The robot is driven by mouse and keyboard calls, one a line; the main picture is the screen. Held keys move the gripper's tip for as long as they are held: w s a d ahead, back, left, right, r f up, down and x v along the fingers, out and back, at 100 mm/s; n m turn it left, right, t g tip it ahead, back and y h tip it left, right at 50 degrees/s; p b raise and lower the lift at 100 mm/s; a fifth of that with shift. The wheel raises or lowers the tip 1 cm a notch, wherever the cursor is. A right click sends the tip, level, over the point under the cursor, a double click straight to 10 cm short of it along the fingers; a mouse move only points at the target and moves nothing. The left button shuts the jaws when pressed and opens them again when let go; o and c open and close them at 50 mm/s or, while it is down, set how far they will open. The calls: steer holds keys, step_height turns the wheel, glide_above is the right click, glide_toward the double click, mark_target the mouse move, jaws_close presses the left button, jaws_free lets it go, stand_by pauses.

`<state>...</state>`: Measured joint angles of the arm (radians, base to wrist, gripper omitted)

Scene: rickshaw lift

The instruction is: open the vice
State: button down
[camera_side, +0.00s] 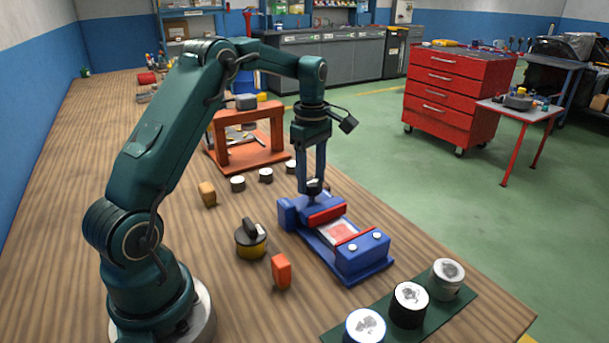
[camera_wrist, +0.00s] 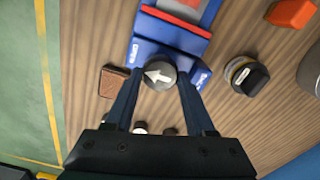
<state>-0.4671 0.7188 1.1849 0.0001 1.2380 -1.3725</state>
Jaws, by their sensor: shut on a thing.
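The blue vice (camera_side: 362,258) lies on the wooden bench, with two red jaw faces (camera_side: 327,215) standing apart. A pale surface with a red patch (camera_side: 336,230) shows between them. A round dark knob with a white arrow (camera_wrist: 160,75) sits at the vice's end nearest my gripper in the wrist view. My gripper (camera_side: 313,187) points down over that end, its two fingers on either side of the knob and shut on it. In the wrist view, part of the vice (camera_wrist: 168,36) shows beyond the knob; its far end is cut off.
A yellow and black round object (camera_side: 251,242) and an orange block (camera_side: 281,271) stand left of the vice. Three cans stand on a green mat (camera_side: 385,318) in front. A wooden block (camera_side: 207,194), small cans (camera_side: 238,184) and an orange frame (camera_side: 217,143) are behind.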

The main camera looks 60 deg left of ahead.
mark_target(311, 181)
steer(key=shift+r, duration=0.1)
stand_by(0.3)
steer(key=shift+c, duration=1.2)
jaws_free()
steer(key=shift+r, duration=2.55)
